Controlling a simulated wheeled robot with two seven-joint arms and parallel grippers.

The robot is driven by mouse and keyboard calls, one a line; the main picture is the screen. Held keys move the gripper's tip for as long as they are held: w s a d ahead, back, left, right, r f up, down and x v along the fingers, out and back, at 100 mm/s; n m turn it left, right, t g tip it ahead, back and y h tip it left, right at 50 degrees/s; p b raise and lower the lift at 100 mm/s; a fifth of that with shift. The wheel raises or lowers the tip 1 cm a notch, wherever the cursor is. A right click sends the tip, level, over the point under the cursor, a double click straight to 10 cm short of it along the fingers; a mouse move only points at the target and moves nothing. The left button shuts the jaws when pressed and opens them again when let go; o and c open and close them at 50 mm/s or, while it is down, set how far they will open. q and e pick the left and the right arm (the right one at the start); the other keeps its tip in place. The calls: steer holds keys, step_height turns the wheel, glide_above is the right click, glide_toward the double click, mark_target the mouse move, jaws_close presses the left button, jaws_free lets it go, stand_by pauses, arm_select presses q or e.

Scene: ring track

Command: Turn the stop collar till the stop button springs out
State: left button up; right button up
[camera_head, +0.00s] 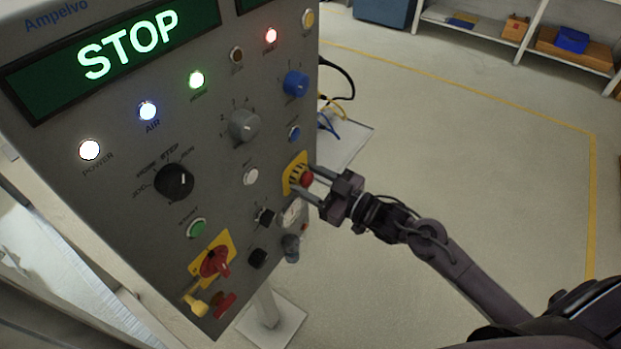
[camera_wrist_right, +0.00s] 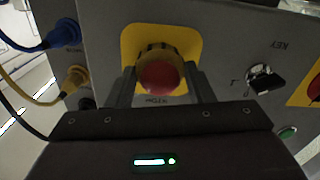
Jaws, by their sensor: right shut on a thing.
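The red stop button (camera_head: 306,179) sits on a yellow plate (camera_head: 291,171) at the right side of the grey control panel. In the right wrist view the red button (camera_wrist_right: 161,78) shows in the middle, with a dark and yellow collar (camera_wrist_right: 155,54) around it. My right gripper (camera_head: 312,180) reaches in from the right, its two fingers on either side of the collar and shut on it. The fingers also show in the right wrist view (camera_wrist_right: 160,88). Whether the button is in or out is hard to tell. The display (camera_head: 128,45) reads STOP. My left gripper is not in view.
A black knob (camera_head: 174,181), a grey dial (camera_head: 244,126), a blue knob (camera_head: 295,83) and a red switch (camera_head: 215,262) stick out of the panel. Cables (camera_head: 340,80) hang at the panel's right side. The floor to the right is clear, with shelves at the back.

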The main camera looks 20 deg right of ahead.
steer(key=m+p, duration=0.4)
steer(key=shift+r, duration=0.2)
steer(key=shift+f+m+p, duration=0.15)
steer(key=shift+m+p, duration=1.4)
steer(key=shift+m, duration=0.65)
steer(key=o, duration=1)
steer(key=shift+b+v, duration=1)
steer(key=shift+v, duration=2.85)
